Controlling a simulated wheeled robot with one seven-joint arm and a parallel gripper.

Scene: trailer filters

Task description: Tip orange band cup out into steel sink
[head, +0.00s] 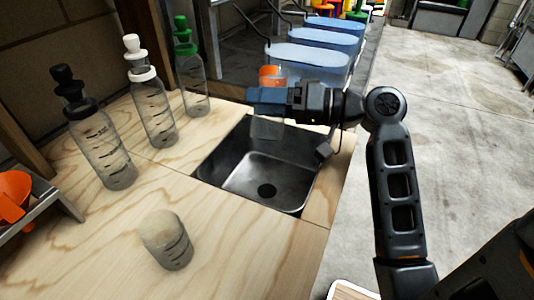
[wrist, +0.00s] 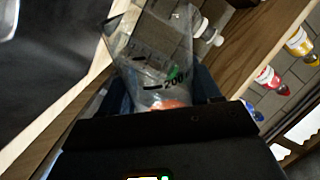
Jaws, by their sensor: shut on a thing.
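My gripper (head: 266,96) is shut on the orange band cup, a clear cup with dark marks. In the head view its orange part (head: 272,75) shows above the blue fingers and its clear body (head: 267,128) hangs below them. In the wrist view the clear cup (wrist: 158,50) sits between the fingers, with orange at its near end. The cup is above the back part of the steel sink (head: 258,172), apart from its floor. I cannot tell how far the cup is tilted or what is in it. The sink floor and dark drain are visible.
Clear bottles with black (head: 102,150), white (head: 152,110) and green (head: 193,85) tops stand left of the sink. Another clear cup (head: 167,240) stands on the wooden counter in front. An orange funnel (head: 12,190) is at the left edge. Blue basins (head: 310,58) lie behind.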

